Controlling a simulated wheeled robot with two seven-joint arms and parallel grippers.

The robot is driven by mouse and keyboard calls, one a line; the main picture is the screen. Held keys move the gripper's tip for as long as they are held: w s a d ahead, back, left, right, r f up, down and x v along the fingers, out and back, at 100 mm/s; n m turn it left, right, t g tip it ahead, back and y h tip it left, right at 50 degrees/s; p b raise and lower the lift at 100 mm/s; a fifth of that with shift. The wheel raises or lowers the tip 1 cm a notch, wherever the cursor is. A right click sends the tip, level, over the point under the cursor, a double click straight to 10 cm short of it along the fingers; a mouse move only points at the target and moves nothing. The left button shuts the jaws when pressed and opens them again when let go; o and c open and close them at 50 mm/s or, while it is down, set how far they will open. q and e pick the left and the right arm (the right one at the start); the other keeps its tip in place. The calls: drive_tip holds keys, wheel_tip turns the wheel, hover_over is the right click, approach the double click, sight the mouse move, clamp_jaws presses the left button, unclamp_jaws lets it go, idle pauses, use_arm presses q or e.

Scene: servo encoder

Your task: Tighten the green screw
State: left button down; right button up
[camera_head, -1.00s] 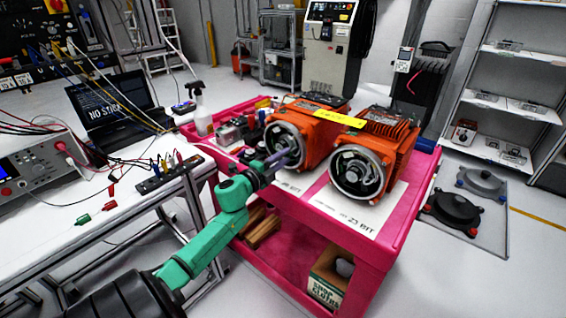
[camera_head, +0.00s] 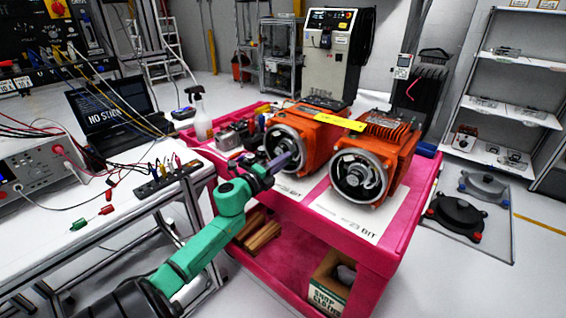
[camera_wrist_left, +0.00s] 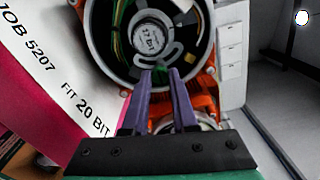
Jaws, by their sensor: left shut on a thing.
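Two orange motors stand on a pink cart. My left gripper (camera_head: 287,161) is at the open round front of the left motor (camera_head: 318,138). In the left wrist view, its two purple fingers (camera_wrist_left: 160,74) reach to the lower part of that housing, under the slotted silver plate (camera_wrist_left: 152,42). They are shut on a small dark green piece (camera_wrist_left: 160,75) that looks like the green screw; the fingertips hide most of it. Green and yellow wires show inside the housing. The right motor (camera_head: 385,165) has a similar open front. My right gripper is out of view.
The pink cart (camera_head: 405,225) carries white sheets, one reading 20 BIT (camera_wrist_left: 85,105). A spray bottle (camera_head: 201,118) and small parts stand at its back left. A bench (camera_head: 45,225) with a laptop (camera_head: 105,110) and cables is on the left.

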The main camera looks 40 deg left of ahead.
use_arm(q)
drive_tip(key=c, duration=0.8)
unclamp_jaws()
drive_tip(key=shift+d+f, duration=0.1)
drive_tip(key=shift+f, duration=0.15)
drive_tip(key=shift+o, duration=0.6)
drive_tip(key=shift+s+r, duration=0.1)
drive_tip(key=shift+r, duration=0.05)
drive_tip(key=s, duration=1.4)
drive_tip(key=shift+s+b, duration=0.3)
drive_tip(key=shift+b, duration=0.15)
drive_tip(key=shift+d, duration=0.1)
